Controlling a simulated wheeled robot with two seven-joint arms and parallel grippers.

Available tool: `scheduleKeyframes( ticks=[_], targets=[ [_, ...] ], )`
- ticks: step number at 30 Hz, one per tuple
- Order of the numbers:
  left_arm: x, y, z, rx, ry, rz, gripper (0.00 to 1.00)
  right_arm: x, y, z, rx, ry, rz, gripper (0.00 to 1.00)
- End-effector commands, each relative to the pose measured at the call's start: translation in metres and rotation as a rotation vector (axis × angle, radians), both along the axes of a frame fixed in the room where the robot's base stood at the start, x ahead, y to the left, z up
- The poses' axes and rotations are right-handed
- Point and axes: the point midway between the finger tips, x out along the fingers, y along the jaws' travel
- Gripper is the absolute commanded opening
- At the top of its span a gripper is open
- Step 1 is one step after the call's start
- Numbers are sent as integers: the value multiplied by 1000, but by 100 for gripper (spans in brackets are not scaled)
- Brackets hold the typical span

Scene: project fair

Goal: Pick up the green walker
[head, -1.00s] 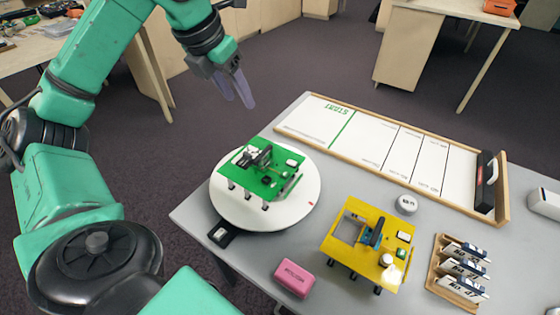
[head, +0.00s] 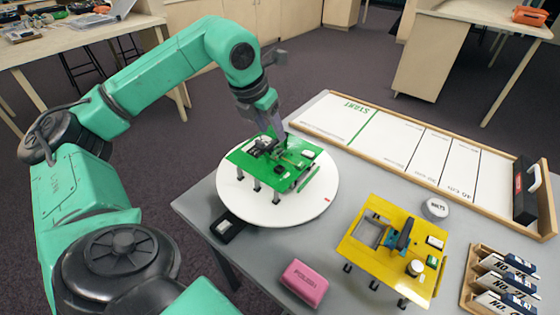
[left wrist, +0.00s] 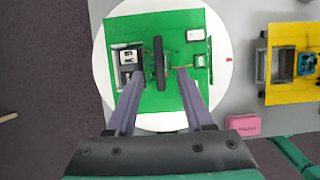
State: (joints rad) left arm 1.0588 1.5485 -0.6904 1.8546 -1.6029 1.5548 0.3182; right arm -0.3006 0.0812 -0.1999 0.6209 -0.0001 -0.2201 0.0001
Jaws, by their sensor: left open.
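The green walker (head: 284,176) is a flat green plate on short dark legs, with small parts on top. It stands on a round white turntable (head: 243,207) at the left of the table. My left gripper (head: 277,131) is over the walker's far part, pointing down. In the left wrist view the walker (left wrist: 184,94) fills the upper middle. There, the open fingers of my left gripper (left wrist: 160,90) reach over the plate, with a dark upright bar between them. I cannot tell whether the fingers touch anything. My right gripper is not in view.
A yellow walker (head: 371,259) stands to the right, with a pink block (head: 304,283) in front. A white round tub (head: 435,208) is behind the yellow walker. A wooden-edged track (head: 395,147) lies along the back. A rack of cards (head: 472,281) is at the right.

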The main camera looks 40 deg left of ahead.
Motion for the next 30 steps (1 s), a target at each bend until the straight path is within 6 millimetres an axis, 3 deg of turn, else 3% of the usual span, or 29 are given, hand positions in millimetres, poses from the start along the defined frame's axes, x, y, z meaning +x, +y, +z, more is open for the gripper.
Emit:
scheduleKeyframes(
  ticks=[6, 13, 17, 30],
  targets=[
    [15, 1, -35, -2, 1, -1, 52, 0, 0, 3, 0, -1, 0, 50],
    [17, 1, -39, 0, 1, 0, 52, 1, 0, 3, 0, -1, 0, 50],
    [16, 1, -38, 0, 0, 0, 3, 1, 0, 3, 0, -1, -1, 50],
    [17, 1, -33, -1, -4, 0, 0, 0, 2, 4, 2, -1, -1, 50]
  ],
)
